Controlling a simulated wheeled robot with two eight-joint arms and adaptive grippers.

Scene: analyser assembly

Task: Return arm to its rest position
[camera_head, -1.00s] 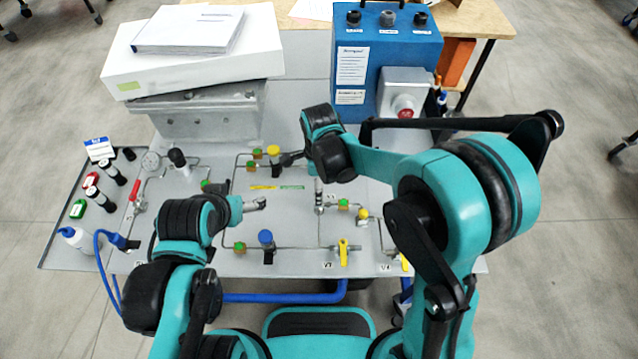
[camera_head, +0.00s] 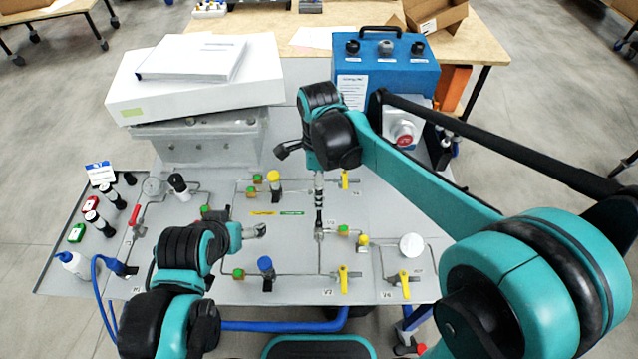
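My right arm comes in from the right and reaches over the sloped grey analyser panel (camera_head: 300,260). Its black and teal wrist is in front of the blue box, above the panel's upper middle. A small dark part beside the wrist appears to be my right gripper (camera_head: 286,150); its fingers are not clear. My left arm is folded low over the panel's left half. My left gripper (camera_head: 254,230) shows as a small grey tip right of the teal wrist, close to the panel's pipes; its opening is too small to judge. I see nothing held in either gripper.
The panel carries thin pipes, a yellow valve (camera_head: 343,280), a blue knob (camera_head: 265,266) and a vertical fitting (camera_head: 319,205) below the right wrist. A white box (camera_head: 195,92) stands at the back left, a blue control box (camera_head: 400,75) at the back right. Vials stand left.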

